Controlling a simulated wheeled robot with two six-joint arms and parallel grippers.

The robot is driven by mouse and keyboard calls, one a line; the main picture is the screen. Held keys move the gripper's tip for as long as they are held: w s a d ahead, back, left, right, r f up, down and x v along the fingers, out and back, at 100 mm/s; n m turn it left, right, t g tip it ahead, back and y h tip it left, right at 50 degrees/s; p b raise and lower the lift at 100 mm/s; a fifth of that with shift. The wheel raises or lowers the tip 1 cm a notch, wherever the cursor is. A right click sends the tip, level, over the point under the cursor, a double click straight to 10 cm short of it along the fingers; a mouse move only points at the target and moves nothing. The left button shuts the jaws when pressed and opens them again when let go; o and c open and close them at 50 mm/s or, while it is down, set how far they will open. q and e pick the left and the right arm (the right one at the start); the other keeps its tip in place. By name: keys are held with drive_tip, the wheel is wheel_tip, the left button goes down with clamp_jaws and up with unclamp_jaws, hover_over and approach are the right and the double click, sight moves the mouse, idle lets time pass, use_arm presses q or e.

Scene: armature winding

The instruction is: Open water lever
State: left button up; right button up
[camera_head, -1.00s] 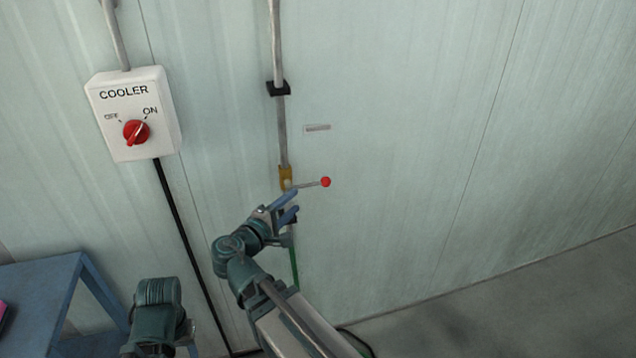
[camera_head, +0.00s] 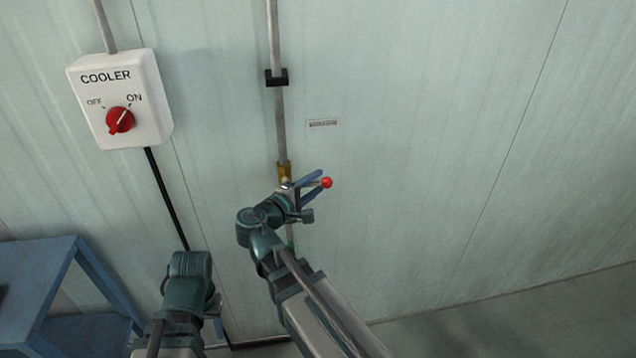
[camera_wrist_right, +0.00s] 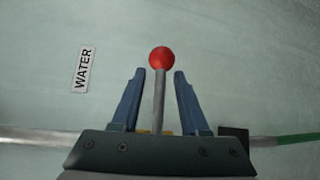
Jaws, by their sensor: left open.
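The water lever is a thin grey rod with a red ball tip (camera_head: 326,183), sticking out to the right from a brass valve (camera_head: 284,170) on the wall pipe. My right gripper (camera_head: 318,184) is at the lever, its blue fingers on either side of the rod. In the right wrist view the lever rod (camera_wrist_right: 159,103) stands between the two open fingers with a gap on each side, and the red ball is just beyond the fingertips. My left gripper (camera_head: 217,326) is low at left, mostly hidden behind its own arm; only a bluish sliver shows.
A WATER label (camera_wrist_right: 83,69) is near the lever. A blue table (camera_head: 45,285) stands at lower left. The wall right of the lever is clear.

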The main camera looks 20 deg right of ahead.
clamp_jaws()
idle(1.3)
